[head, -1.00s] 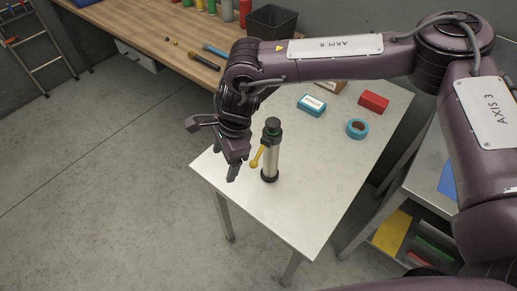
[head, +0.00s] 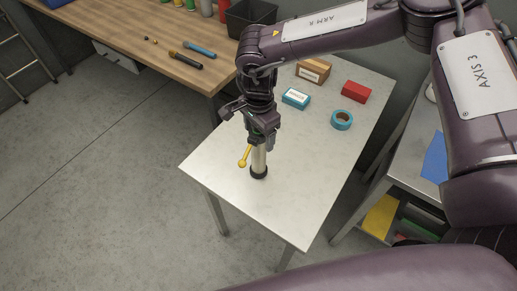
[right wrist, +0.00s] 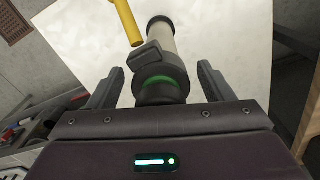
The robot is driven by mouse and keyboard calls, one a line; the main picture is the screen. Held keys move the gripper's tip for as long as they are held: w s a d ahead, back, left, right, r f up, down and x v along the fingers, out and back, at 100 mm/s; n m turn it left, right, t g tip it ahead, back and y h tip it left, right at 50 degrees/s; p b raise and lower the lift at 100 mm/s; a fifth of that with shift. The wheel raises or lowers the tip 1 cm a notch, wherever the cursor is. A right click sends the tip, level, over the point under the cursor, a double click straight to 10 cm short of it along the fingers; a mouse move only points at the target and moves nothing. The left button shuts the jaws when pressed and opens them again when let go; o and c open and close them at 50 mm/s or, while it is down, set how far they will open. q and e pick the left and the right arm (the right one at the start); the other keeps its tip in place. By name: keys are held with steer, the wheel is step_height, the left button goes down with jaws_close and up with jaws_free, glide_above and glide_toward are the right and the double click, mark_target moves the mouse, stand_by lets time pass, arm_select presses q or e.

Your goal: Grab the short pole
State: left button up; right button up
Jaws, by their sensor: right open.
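The short pole (head: 259,160) stands upright on the pale table, with a black foot and a pale metallic shaft. My left gripper is not in view.
A wooden bench (head: 140,40) is at back left. The table's front is clear.

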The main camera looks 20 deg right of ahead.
steer(key=shift+f, duration=0.15)
jaws_close()
stand_by(0.4)
